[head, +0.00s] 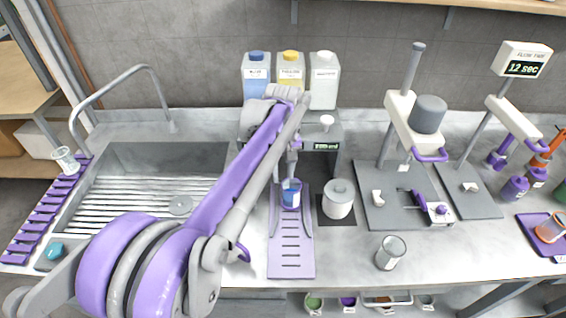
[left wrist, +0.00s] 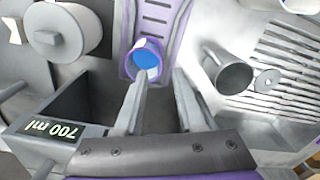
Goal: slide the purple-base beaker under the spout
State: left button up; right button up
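The purple-base beaker (head: 291,193) stands on a purple slotted tray (head: 291,262) in front of the dispenser (head: 330,143); blue shows inside it. It also shows in the left wrist view (left wrist: 147,60), just beyond my fingertips. My left gripper (left wrist: 162,80) is open, its two fingers apart with nothing between them. One fingertip overlaps the beaker's near edge in that view; I cannot tell whether it touches. In the head view my left arm covers much of the dispenser, and the spout is hidden. My right gripper is in neither view.
A lidded grey pot (head: 339,199) stands close right of the tray. A clear metal-toned cup (head: 390,253) is nearer the front edge. The sink (head: 150,185) lies left. Three bottles (head: 290,75) stand behind the dispenser. Grey machine bases (head: 385,212) occupy the right counter.

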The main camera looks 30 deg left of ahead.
aim_at(291, 194)
pick_arm(q)
notch_tip(291, 194, down, 6)
jog(key=shift+f, duration=0.1)
dwell(0.4)
grip_shut()
dwell(1.2)
